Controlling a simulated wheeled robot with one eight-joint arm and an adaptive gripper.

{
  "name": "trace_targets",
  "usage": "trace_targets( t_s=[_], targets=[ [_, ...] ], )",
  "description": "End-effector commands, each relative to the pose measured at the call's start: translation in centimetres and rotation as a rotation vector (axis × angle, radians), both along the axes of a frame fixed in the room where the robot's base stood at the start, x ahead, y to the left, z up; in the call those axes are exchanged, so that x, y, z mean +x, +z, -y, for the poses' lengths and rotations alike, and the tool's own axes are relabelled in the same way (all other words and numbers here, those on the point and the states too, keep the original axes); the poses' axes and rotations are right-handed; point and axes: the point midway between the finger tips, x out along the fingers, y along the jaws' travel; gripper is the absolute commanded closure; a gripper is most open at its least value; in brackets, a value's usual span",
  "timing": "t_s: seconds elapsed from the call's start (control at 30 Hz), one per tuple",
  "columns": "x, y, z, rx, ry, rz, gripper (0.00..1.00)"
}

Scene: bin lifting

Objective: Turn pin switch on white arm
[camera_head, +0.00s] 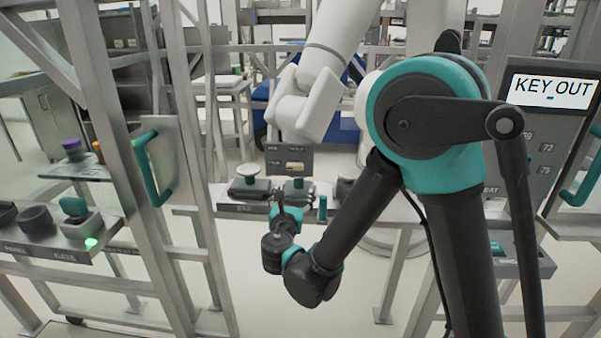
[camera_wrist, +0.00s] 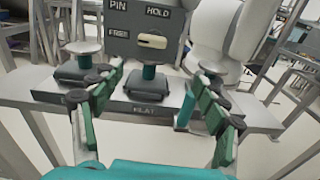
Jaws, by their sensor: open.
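The pin switch is a dark grey panel (camera_head: 273,158) marked PIN, HOLD and FREE, with a cream lever (camera_head: 295,166) lying roughly level. In the wrist view the panel (camera_wrist: 118,46) and lever (camera_wrist: 152,41) are at the top centre. The lever lies to the right of FREE and below HOLD. The white arm (camera_head: 327,70) stands behind and above the panel; it also shows at the upper right of the wrist view (camera_wrist: 222,40). My gripper (camera_wrist: 155,84) is open and empty, its fingers apart below the panel. In the head view my gripper (camera_head: 287,206) is in front of the shelf, low of the lever.
A narrow metal shelf (camera_wrist: 60,90) below the panel bears a grey knob (camera_wrist: 85,47) and a teal post (camera_wrist: 185,110) close to my fingers. A metal frame with a teal handle (camera_head: 150,168) stands at left.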

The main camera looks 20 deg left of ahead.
Motion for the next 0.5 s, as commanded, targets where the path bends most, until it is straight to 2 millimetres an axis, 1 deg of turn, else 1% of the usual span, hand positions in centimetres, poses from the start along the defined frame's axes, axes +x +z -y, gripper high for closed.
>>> trace_targets(
  t_s=[0.03, 0.1, 0.17, 0.23, 0.37, 0.5],
  targets=[
    [-0.6, 0.1, -0.8, -0.02, 0.017, 0.017, 0.26],
    [-0.8, 0.2, -1.4, -0.037, 0.026, 0.033, 0.26],
    [-0.6, 0.2, -1.6, -0.043, 0.028, 0.038, 0.26],
    [0.1, 0.2, -1.7, -0.043, 0.028, 0.038, 0.26],
    [2.1, 0.2, -2.0, -0.043, 0.025, 0.037, 0.26],
    [4.9, 0.2, -2.6, -0.041, 0.023, 0.035, 0.26]
  ],
)
